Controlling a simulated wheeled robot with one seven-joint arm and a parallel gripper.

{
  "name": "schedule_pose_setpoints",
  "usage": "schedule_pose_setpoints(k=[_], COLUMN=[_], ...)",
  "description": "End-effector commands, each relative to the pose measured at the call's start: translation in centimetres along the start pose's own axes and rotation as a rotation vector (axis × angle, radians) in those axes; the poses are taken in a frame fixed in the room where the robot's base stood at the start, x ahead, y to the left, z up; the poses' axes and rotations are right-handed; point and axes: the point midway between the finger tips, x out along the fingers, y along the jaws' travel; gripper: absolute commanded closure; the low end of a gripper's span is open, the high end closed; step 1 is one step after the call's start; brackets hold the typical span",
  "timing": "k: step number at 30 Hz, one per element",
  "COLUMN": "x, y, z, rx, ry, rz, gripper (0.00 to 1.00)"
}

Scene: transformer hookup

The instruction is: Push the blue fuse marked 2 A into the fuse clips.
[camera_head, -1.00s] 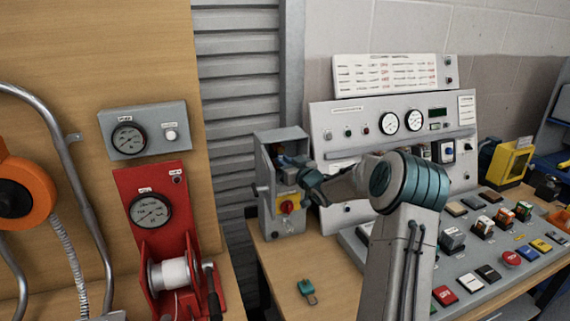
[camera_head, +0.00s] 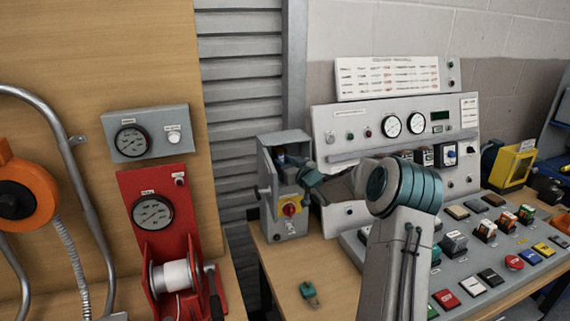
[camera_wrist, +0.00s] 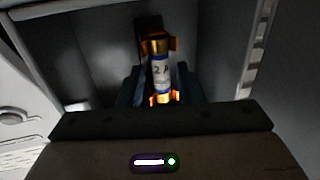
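The blue fuse (camera_wrist: 160,72) has brass end caps and a white label reading 2 A. In the wrist view it stands nearly upright, in line with the orange copper fuse clips (camera_wrist: 174,43) at its two ends; I cannot tell if it is fully seated. My gripper (camera_wrist: 162,88) has a dark finger on each side of the fuse's lower part, seemingly with small gaps. In the head view my gripper (camera_head: 300,172) is at the open front of the grey fuse box (camera_head: 287,136), and the blue fuse shows small and blurred inside.
The box walls stand close on both sides of my gripper. A red and yellow rotary switch (camera_head: 290,207) sits on the box front below it. A green padlock-like item (camera_head: 309,291) lies on the wooden bench. The control console (camera_head: 395,125) stands to the right.

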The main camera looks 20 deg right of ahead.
Motion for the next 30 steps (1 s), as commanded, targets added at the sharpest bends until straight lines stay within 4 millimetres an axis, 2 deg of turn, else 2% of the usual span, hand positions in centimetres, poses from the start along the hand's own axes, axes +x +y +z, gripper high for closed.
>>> schedule_pose_setpoints(k=[11,30], x=[-0.3,-4.8], y=[-0.1,-1.2], z=[0.1,0.1], rx=[0.001,0.000], ry=[-0.001,-0.001], rz=[-0.001,0.000], gripper=[0.59,0.59])
